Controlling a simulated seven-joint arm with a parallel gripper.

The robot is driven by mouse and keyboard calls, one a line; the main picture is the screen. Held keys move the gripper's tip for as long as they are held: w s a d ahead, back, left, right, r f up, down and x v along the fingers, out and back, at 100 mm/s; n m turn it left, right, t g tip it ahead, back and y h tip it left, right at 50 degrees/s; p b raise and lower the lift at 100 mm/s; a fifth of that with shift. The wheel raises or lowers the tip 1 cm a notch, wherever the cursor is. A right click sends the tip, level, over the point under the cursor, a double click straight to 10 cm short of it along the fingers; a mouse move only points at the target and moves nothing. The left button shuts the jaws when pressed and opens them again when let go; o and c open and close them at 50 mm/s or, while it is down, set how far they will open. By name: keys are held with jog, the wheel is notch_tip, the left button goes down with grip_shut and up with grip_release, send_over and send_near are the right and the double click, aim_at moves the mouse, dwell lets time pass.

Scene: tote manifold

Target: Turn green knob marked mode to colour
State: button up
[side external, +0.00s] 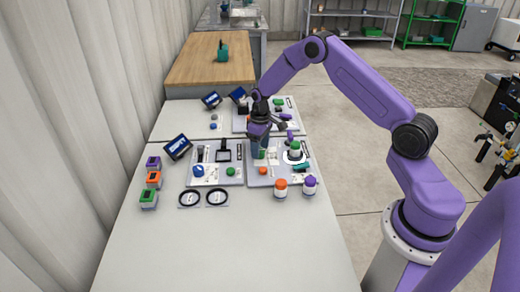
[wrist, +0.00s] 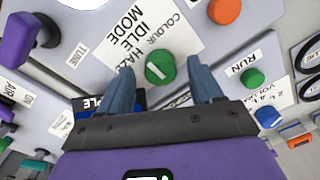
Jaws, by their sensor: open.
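The green mode knob (wrist: 160,67) is round, with a white line across its top that slants from upper left to lower right. It sits on a white label (wrist: 138,38) printed with MODE, IDLE, COLOUR and a partly covered word like HAZE. Which word the line points to is hard to tell. My gripper (wrist: 160,70) is open, its blue-grey fingers on either side of the knob, with gaps between. In the side external view my gripper (side external: 259,140) is over the middle panel (side external: 253,180), pointing down; the knob there is largely hidden by it.
A green RUN knob (wrist: 252,77), a blue knob (wrist: 268,117) and an orange button (wrist: 224,10) lie around it. A purple lever (wrist: 22,42) stands at left. Orange (side external: 281,188) and purple (side external: 310,185) topped jars stand at the panel's front. The table front is clear.

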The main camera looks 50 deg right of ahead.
jog(key=shift+f, duration=0.6)
jog(key=c, duration=1.1)
jog(key=shift+o, duration=0.2)
jog(key=shift+m, duration=0.3)
jog(key=m, duration=0.4)
jog(key=shift+a, duration=0.1)
jog(key=m, duration=0.5)
jog(key=shift+m, duration=0.3)
